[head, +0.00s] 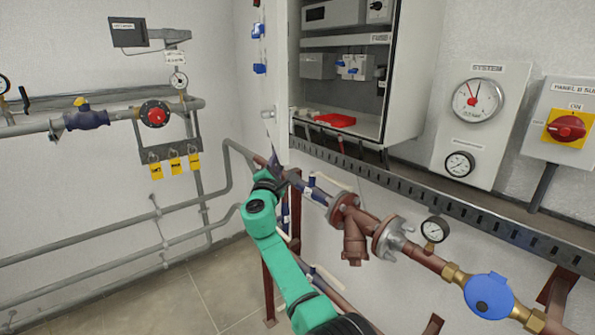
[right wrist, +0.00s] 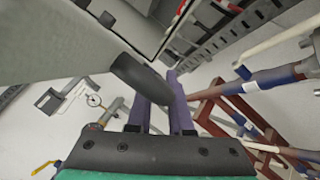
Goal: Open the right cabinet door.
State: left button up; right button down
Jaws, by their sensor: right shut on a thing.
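The wall cabinet (head: 415,75) stands open in the head view, with its inside showing. A pale door panel (head: 281,60) stands at its left edge, seen nearly edge-on. My right gripper (head: 274,160) is at the lower end of this panel, its fingers pointing up. In the right wrist view, a dark rounded handle (right wrist: 138,76) on a pale panel (right wrist: 60,35) runs to the purple fingers of my right gripper (right wrist: 168,92). The fingers are shut on it, and its end is partly hidden between them. My left gripper is out of view.
A perforated rail (head: 440,195) runs below the cabinet. Brown pipework with a flanged valve (head: 355,220) and a blue round cap (head: 489,295) lies right of my arm. Grey pipes (head: 100,250) line the left wall. Bare floor (head: 200,285) shows left of my arm.

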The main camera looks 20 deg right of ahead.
jog(key=shift+a, duration=0.1)
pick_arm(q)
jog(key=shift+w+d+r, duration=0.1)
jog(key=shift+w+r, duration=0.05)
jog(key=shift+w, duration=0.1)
pick_arm(e)
jog(key=shift+d+r, duration=0.1)
jog(key=shift+d, duration=0.1)
jog(key=c, duration=1.1)
grip_release()
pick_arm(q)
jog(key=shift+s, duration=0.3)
pick_arm(e)
jog(key=shift+w, duration=0.1)
